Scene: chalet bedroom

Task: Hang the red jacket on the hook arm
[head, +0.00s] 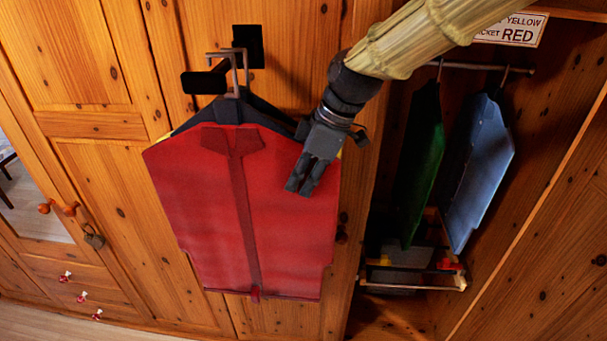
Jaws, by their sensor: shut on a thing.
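The red jacket (205,205) hangs upright in front of the wooden wardrobe door, its front facing me. The black hook arm (205,82) sticks out from a dark plate on that door, just above the jacket. Metal hanger hooks (240,62) rise from the collar area to the hook arm; one looks looped over it, but I cannot tell which garment each belongs to. My gripper (302,188) is at the jacket's right shoulder, shut on the jacket. Its fingertips cover part of the shoulder, and their exact hold is unclear.
Dark fabric (265,110) and a yellow edge show behind the red jacket. On the right, an open compartment holds a green garment (422,160) and a blue garment (480,170) on a rail (465,66). A low rack (410,280) stands below.

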